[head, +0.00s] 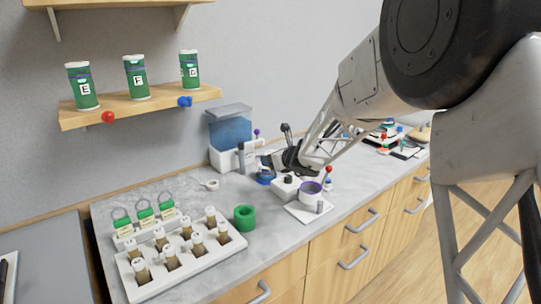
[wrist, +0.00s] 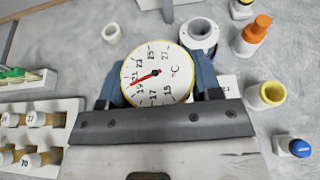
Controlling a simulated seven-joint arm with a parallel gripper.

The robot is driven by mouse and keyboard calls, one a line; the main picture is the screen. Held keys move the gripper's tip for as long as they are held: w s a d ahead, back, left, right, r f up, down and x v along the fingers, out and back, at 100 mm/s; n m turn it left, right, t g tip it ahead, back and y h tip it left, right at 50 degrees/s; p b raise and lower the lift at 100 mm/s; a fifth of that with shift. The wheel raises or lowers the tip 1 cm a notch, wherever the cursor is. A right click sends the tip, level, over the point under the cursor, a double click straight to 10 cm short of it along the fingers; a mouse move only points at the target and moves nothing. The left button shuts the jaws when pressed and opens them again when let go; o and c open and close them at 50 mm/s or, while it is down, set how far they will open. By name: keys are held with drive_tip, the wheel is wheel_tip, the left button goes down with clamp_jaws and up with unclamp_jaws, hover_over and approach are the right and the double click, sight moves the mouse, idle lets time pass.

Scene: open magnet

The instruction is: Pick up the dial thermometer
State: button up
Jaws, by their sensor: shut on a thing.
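The dial thermometer (wrist: 158,74) has a round white face with black numbers, a red needle and a thin yellow rim. In the wrist view it sits between the blue fingers of my gripper (wrist: 158,88), which is shut on it, with the face toward the camera. In the head view my gripper (head: 268,174) is over the middle of the counter, in front of a blue-and-white container. The thermometer's face cannot be made out there, and its height above the counter is hard to tell.
A white rack of vials (head: 128,283) and a green cup (head: 244,217) stand at the front left. A purple-rimmed cup (head: 310,188) is right of my gripper. The wrist view shows an orange-capped bottle (wrist: 257,30), a yellow-rimmed pot (wrist: 268,95) and a blue-capped bottle (wrist: 297,147).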

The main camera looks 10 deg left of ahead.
drive_tip(key=shift+s+d+r, duration=0.1)
drive_tip(key=shift+s+d, duration=0.15)
drive_tip(key=shift+s, duration=0.4)
drive_tip(key=shift+s+d+r, duration=0.1)
drive_tip(key=shift+s+d, duration=0.1)
drive_tip(key=shift+s, duration=0.45)
drive_tip(key=w+d+r+n+g+y, duration=0.2)
drive_tip(key=w+d+n+g, duration=0.2)
drive_tip(key=w+d, duration=0.7)
drive_tip(key=shift+w+y, duration=0.3)
drive_tip(key=shift+w, duration=1.7)
drive_tip(key=shift+f, duration=2.5)
drive_tip(key=shift+f, duration=0.15)
